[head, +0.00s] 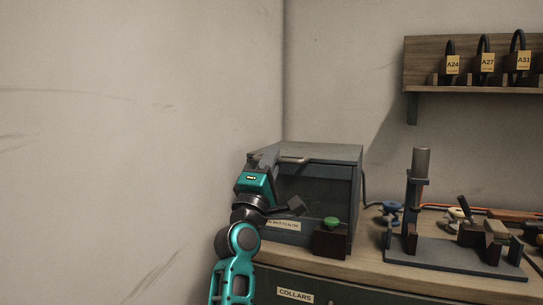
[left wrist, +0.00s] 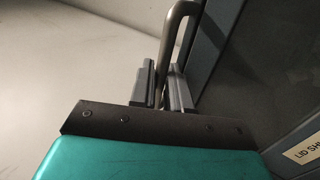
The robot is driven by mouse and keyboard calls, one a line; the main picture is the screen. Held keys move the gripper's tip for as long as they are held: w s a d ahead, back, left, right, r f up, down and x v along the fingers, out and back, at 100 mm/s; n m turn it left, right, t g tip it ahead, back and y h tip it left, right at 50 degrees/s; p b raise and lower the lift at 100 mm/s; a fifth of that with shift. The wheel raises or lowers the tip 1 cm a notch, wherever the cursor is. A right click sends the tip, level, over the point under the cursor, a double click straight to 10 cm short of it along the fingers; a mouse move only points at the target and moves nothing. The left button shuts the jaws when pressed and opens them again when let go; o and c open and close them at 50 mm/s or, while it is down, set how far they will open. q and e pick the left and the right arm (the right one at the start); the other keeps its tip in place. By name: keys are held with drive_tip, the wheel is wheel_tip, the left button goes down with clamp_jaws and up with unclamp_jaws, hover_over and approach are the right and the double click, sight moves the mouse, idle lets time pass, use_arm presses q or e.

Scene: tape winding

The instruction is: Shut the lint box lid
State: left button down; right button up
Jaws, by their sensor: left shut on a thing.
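The lint box (head: 352,200) is a dark grey case with a dark front panel, standing on the left end of the wooden counter. Its lid (head: 335,152) looks nearly level on top; I cannot tell if a gap is left under it. A metal bar handle (head: 293,160) shows at the lid's front edge. My left gripper (head: 270,160) is at this handle. In the left wrist view, its grey fingers (left wrist: 162,88) are shut on the bent handle bar (left wrist: 178,35). A label (left wrist: 306,152) shows beside it, partly cut off. My right gripper is out of view.
A green button (head: 331,221) on a dark block (head: 331,241) stands before the box. A stand with an upright post (head: 420,165) is to the right, with a blue knob (head: 390,207) nearby. A wall shelf (head: 480,88) holds tagged items. The left wall is close to my arm.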

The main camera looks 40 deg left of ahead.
use_arm(q)
drive_tip(key=shift+w+f, duration=0.15)
drive_tip(key=shift+f, duration=0.05)
drive_tip(key=c, duration=1.3)
unclamp_jaws()
drive_tip(key=shift+c, duration=0.2)
drive_tip(key=shift+f, duration=0.1)
drive_tip(key=v, duration=1.2)
drive_tip(key=shift+s, duration=0.45)
drive_tip(key=shift+d, duration=0.1)
